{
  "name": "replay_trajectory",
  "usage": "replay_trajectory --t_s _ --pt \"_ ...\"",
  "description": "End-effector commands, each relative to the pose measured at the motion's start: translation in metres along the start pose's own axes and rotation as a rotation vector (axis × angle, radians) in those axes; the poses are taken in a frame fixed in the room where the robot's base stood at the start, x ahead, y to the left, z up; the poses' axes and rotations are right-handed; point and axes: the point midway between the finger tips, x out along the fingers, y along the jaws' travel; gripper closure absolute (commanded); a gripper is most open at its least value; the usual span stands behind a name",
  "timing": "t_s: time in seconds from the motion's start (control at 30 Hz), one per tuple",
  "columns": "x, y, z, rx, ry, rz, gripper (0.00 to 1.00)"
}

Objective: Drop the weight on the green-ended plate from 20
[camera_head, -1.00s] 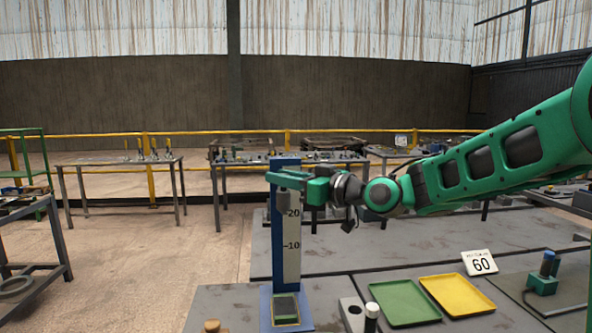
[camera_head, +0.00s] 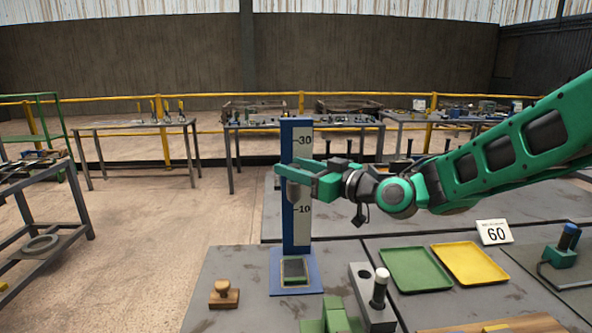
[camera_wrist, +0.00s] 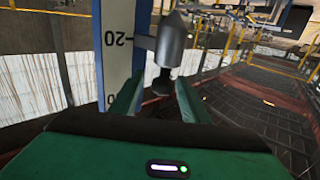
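A blue drop stand (camera_head: 302,235) with a white scale marked 10 and 30 stands upright on the bench. A dark plate (camera_head: 294,267) with a greenish edge lies on the stand's blue base. My gripper (camera_head: 294,174) is in front of the scale, covering the 20 mark in the head view. The grey weight (camera_head: 293,191) hangs below my fingers, well above the plate. In the wrist view the weight (camera_wrist: 172,45) is beside the 20 mark, and its dark knob lies between the fingertips (camera_wrist: 162,84). The fingers appear closed on that knob.
A wooden stamp-like piece (camera_head: 224,294) stands left of the base. A grey block with a white-topped dark cylinder (camera_head: 380,287) stands right. Beyond it are a green tray (camera_head: 415,268), a yellow tray (camera_head: 470,262) and a sign reading 60 (camera_head: 494,232).

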Motion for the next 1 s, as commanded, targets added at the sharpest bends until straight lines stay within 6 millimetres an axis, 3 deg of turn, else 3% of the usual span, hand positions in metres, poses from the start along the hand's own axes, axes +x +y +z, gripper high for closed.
replay_trajectory --t_s 0.33,0.8,1.0 --pt "-0.009 -0.001 0.0 0.001 -0.001 -0.003 0.58" --pt "-0.089 0.001 0.001 0.001 -0.002 0.001 0.58" --pt "-0.105 0.0 0.001 0.001 -0.001 -0.002 0.58"
